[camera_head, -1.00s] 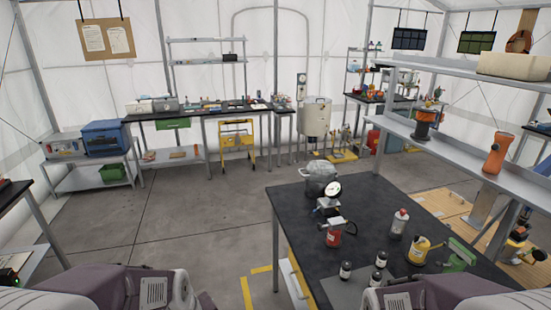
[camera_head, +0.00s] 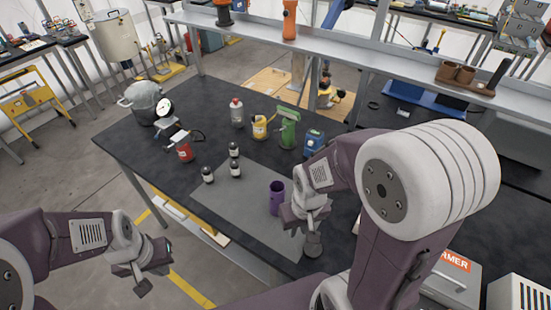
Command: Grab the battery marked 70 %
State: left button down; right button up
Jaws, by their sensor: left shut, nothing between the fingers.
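Several small dark cylinders with white labels stand on the dark table (camera_head: 130,143): one at the left (camera_head: 208,175), one at the right (camera_head: 235,168) and one behind (camera_head: 234,149). Their markings are too small to read, so I cannot tell whether one is the battery marked 70 %. My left gripper (camera_head: 143,277) is shut and empty, over the floor off the table's left front. My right gripper (camera_head: 303,218) is above the grey mat (camera_head: 238,210), close to a purple cup (camera_head: 276,197); its fingers are not clear.
A pot (camera_head: 146,103), a gauge, a red can (camera_head: 184,151), a white-grey bottle (camera_head: 237,112), a yellow can (camera_head: 260,127), a green tool (camera_head: 287,127) and a blue device (camera_head: 314,143) stand on the table. A shelf (camera_head: 330,60) runs behind it.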

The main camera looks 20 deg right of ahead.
aim_at(234, 165)
jog(key=z, duration=0.2)
jog(key=i+j+z, duration=0.2)
jog(key=j+z, duration=0.2)
jog(key=j, duration=0.35)
jog(key=i+j+z, duration=0.15)
jog(key=j+z, duration=0.25)
jog(key=j, duration=0.4)
jog(key=j+z, duration=0.35)
jog(key=j, duration=0.4)
jog(key=k+j+z, duration=0.15)
jog(key=j+z, duration=0.25)
jog(key=j, duration=0.4)
